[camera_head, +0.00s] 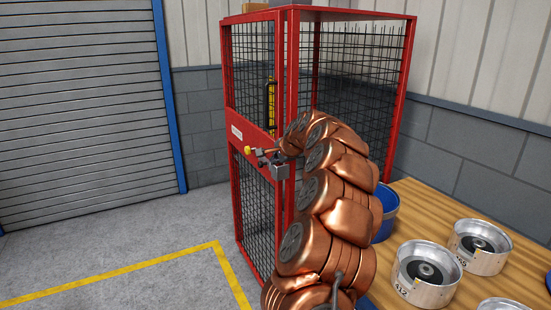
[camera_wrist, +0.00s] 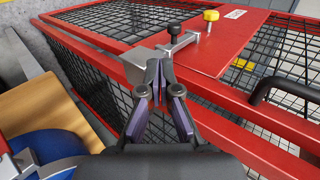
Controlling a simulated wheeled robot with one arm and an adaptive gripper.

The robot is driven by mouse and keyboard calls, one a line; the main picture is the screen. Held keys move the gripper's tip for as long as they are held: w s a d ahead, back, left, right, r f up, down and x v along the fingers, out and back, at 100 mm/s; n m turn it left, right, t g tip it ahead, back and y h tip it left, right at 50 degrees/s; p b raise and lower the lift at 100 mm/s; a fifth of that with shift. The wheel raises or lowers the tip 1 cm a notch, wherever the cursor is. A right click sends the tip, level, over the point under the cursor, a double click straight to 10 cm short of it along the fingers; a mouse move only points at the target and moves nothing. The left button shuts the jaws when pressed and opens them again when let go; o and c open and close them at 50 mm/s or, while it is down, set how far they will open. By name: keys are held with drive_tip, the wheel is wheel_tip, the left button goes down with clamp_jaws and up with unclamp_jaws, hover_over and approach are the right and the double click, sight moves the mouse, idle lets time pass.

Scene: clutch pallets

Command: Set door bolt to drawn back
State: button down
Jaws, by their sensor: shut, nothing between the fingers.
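The door bolt is a grey metal bar (camera_wrist: 186,44) with an upright dark knob (camera_wrist: 174,29), fixed on the red panel of a mesh cage door. A yellow knob (camera_wrist: 211,16) stands beside it in the wrist view; it also shows in the head view (camera_head: 247,150). My gripper (camera_wrist: 157,72) is shut and empty. Its fingertips are close to the end of the bolt at the red post; I cannot tell whether they touch it. In the head view, my copper arm hides much of the gripper and part of the bolt area.
The red mesh cage (camera_head: 285,75) stands against the wall. A black door handle (camera_wrist: 272,88) sticks out near my gripper. A wooden table (camera_head: 405,200) with several metal drums (camera_head: 427,285) and a blue container (camera_head: 388,205) stands at right. The floor at left is clear.

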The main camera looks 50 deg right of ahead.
sight(261, 166)
drive_tip(key=shift+w+r+p+x, duration=0.2)
drive_tip(key=shift+p+x, duration=0.25)
drive_tip(key=shift+x, duration=1.35)
drive_tip(key=shift+w+r+p+x, duration=0.2)
drive_tip(key=shift+p+x, duration=0.3)
drive_tip(key=shift+x, duration=1.35)
drive_tip(key=shift+w+r+p+x, duration=0.15)
drive_tip(key=shift+p+x, duration=0.3)
drive_tip(key=shift+x, duration=1.35)
drive_tip(key=shift+d, duration=0.15)
drive_tip(key=shift+r, duration=0.1)
